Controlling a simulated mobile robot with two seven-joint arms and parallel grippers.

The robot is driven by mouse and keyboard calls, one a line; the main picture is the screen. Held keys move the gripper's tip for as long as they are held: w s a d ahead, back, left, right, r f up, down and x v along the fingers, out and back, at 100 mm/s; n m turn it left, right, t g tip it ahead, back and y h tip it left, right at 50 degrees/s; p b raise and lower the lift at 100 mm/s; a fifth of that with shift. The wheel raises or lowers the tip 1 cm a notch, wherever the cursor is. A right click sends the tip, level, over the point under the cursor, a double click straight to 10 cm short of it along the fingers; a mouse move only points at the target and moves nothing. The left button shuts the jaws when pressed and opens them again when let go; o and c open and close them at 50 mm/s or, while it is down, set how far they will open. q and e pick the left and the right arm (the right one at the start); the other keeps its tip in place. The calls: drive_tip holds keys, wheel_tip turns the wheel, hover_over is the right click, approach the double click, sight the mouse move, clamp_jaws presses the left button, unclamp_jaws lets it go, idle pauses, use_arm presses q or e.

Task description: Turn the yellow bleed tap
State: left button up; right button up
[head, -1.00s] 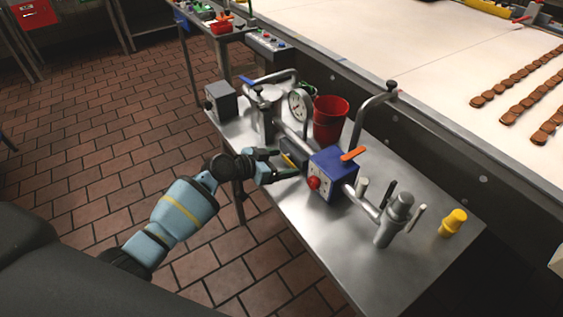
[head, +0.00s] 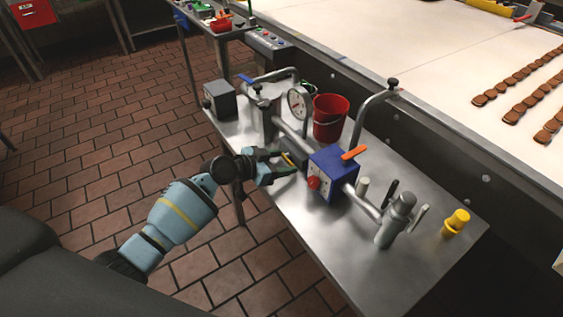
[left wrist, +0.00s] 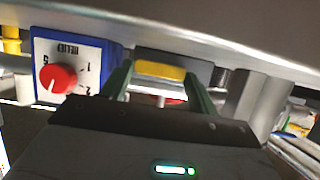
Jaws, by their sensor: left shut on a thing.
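The yellow bleed tap (head: 288,159) shows as a small yellow bar beside the blue box, partly hidden by my left gripper (head: 283,163). In the left wrist view the yellow tap (left wrist: 160,70) lies crosswise between the two green fingers of my left gripper (left wrist: 160,82). My left gripper is shut on it, reaching in from the left over the steel table's near edge. My right gripper is in neither view.
A round gauge (head: 299,103), red bucket (head: 330,123) and pipes stand behind. A yellow-capped part (head: 457,222) is at the right of the steel table (head: 300,218).

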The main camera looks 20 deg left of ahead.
use_arm(q)
drive_tip(key=o, duration=1)
drive_tip(key=v, duration=0.7)
drive_tip(key=shift+s+a+r, duration=0.2)
drive_tip(key=shift+s, duration=0.1)
